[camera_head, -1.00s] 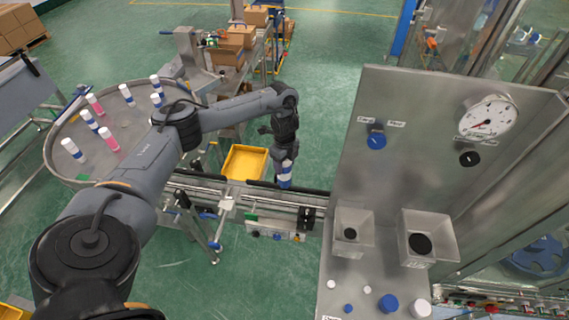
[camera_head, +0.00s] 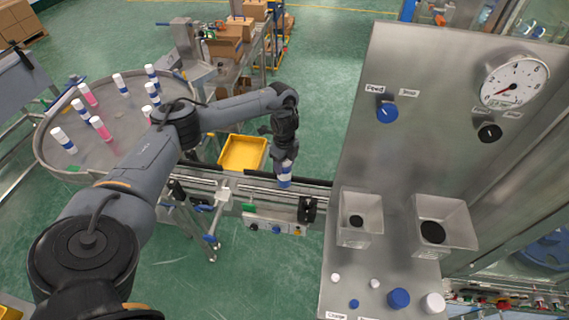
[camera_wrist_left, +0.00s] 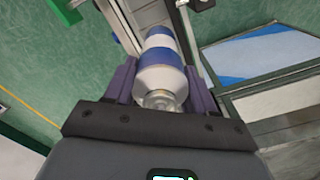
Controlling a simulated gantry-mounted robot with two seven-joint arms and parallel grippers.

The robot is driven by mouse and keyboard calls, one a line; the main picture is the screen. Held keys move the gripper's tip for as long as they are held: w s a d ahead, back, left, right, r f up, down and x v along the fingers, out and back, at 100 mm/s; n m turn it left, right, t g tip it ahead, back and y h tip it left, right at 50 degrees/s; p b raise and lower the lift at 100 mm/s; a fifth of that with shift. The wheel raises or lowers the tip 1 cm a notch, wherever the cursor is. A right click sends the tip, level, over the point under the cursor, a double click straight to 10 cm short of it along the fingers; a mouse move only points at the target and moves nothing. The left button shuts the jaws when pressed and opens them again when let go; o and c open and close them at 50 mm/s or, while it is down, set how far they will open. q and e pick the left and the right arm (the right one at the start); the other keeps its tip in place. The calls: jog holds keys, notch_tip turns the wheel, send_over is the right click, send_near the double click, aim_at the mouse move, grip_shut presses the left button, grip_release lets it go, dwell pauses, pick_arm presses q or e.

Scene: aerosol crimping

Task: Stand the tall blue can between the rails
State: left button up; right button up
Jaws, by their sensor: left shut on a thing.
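The tall blue can (camera_head: 285,172) is a white and blue striped cylinder. My left gripper (camera_head: 286,160) is shut on its upper part, and the can hangs below the fingers at the conveyor rails (camera_head: 240,184). In the left wrist view the can (camera_wrist_left: 160,66) sits between the two fingers (camera_wrist_left: 158,85), with its far end over the strip between the rails. Whether its base touches the conveyor cannot be told. My right gripper is not in view.
A round table (camera_head: 100,154) at the left carries several blue-striped and pink cans. A yellow bin (camera_head: 243,153) is behind the rails. A steel panel (camera_head: 430,100) with knobs, a gauge and two hoppers stands at the right.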

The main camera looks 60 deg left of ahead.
pick_arm(q)
jog(key=shift+f+b, duration=0.45)
jog(key=shift+f, duration=0.3)
jog(key=shift+f+b, duration=0.85)
jog(key=shift+f, duration=1.8)
jog(key=o, duration=1.4)
jog(key=shift+o, duration=0.2)
